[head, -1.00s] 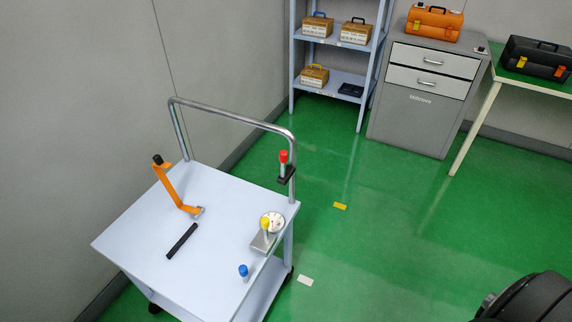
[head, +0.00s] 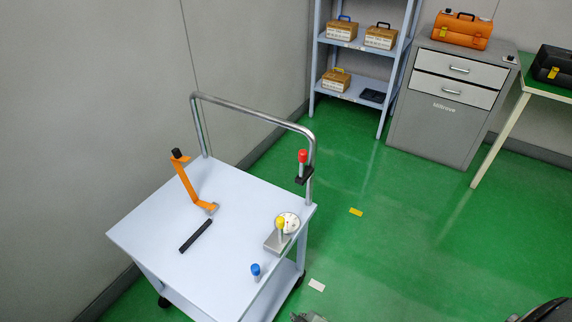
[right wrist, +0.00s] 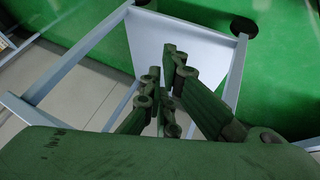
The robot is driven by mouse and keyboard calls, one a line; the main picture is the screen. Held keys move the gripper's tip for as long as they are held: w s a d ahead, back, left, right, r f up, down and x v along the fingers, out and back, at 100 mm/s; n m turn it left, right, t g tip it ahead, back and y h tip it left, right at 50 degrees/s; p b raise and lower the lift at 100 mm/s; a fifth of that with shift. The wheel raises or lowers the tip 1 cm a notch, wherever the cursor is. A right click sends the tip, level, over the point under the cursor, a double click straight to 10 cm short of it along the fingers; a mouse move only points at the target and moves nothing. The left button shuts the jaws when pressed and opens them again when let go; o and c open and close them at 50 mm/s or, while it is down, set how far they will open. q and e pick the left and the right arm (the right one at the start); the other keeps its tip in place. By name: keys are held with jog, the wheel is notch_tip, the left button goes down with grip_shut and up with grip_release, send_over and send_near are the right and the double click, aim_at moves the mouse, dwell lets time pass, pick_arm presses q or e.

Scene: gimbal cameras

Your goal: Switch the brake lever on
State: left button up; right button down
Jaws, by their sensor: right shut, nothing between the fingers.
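The brake lever (head: 187,186) is an orange bent bar with a black knob on top. It stands up at a tilt from the far left part of the pale cart top (head: 160,232), leaning left, with a grey pivot at its lower end. My right gripper (right wrist: 167,65) is dark green in the right wrist view, its fingers shut and empty, with a pale cart panel and legs beyond it. I cannot make out the lever in that view. My left gripper is not in view.
The cart also holds a black bar (head: 196,236), a yellow-knobbed dial device (head: 280,240), a blue knob (head: 256,271) and a red-topped handle (head: 302,158) on the metal rail (head: 250,117). A shelf rack (head: 365,47) and grey cabinet (head: 440,110) stand behind.

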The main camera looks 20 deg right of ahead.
aim_at(302, 165)
jog(key=w+r+n+t, duration=0.3)
jog(key=w+r, duration=0.3)
jog(key=r, duration=0.7)
jog(key=w+r+n+t+h+b, duration=0.1)
jog(key=w+r+n+t, duration=0.2)
jog(key=r, duration=1.1)
jog(key=w+r+n+t+b, duration=0.1)
jog(key=w+r+t, duration=0.3)
jog(key=w+r, duration=0.6)
notch_tip(302, 165, up, 3)
jog(key=shift+r+n+t, duration=0.15)
jog(key=shift+n+t, duration=0.25)
jog(key=shift+n, duration=0.5)
jog(key=shift+a+h, duration=0.15)
jog(key=shift+h, duration=0.25)
jog(key=w+d+p, duration=0.2)
jog(key=w+d, duration=0.2)
jog(key=w, duration=0.4)
jog(key=shift+w+d, duration=0.15)
jog(key=shift+d, duration=0.05)
